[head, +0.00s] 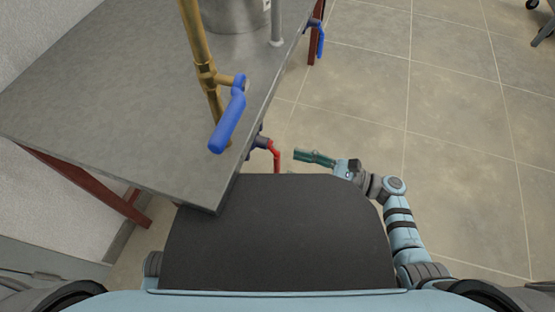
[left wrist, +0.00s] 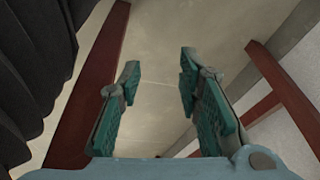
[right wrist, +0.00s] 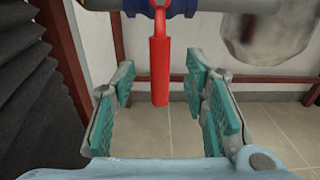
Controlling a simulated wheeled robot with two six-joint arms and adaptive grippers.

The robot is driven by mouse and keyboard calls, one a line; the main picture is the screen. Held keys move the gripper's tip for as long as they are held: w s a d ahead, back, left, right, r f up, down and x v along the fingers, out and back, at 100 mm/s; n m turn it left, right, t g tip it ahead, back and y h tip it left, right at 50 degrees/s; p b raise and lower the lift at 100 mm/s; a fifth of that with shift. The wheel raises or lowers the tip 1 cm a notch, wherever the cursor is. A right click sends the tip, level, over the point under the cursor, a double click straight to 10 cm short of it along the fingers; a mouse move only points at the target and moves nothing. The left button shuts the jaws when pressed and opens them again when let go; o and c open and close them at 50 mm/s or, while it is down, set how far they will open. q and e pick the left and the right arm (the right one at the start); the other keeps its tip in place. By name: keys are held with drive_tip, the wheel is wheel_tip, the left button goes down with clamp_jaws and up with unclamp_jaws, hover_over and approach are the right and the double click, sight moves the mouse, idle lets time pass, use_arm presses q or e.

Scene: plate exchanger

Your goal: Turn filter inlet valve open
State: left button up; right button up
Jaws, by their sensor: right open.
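A valve with a red lever (head: 276,158) is below the table's right edge in the head view. In the right wrist view the red lever (right wrist: 159,72) hangs straight down from a blue-collared pipe fitting. My right gripper (head: 298,155) is just right of the lever in the head view. Its fingers (right wrist: 160,76) are open, with the lever seen between them and no visible contact. My left gripper (left wrist: 158,72) is open and empty, seen only in the left wrist view. No label shows which valve is the filter inlet.
The grey metal table (head: 110,120) fills the left. A brass pipe (head: 199,50) with a blue valve lever (head: 229,122) rises near its edge. Another blue lever (head: 321,42) hangs farther back. A steel vessel (head: 236,14) stands at the rear.

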sight(280, 161)
drive_tip(key=b+x, duration=0.1)
drive_tip(key=x, duration=0.4)
drive_tip(key=shift+w+a+f, duration=0.1)
drive_tip(key=shift+a, duration=0.1)
drive_tip(key=shift+w+a, duration=0.15)
drive_tip(key=shift+a, duration=0.3)
use_arm(q)
drive_tip(key=v, duration=0.3)
drive_tip(key=shift+w+d+r, duration=0.15)
drive_tip(key=shift+w+r, duration=0.15)
drive_tip(key=shift+r, duration=0.05)
use_arm(e)
clamp_jaws()
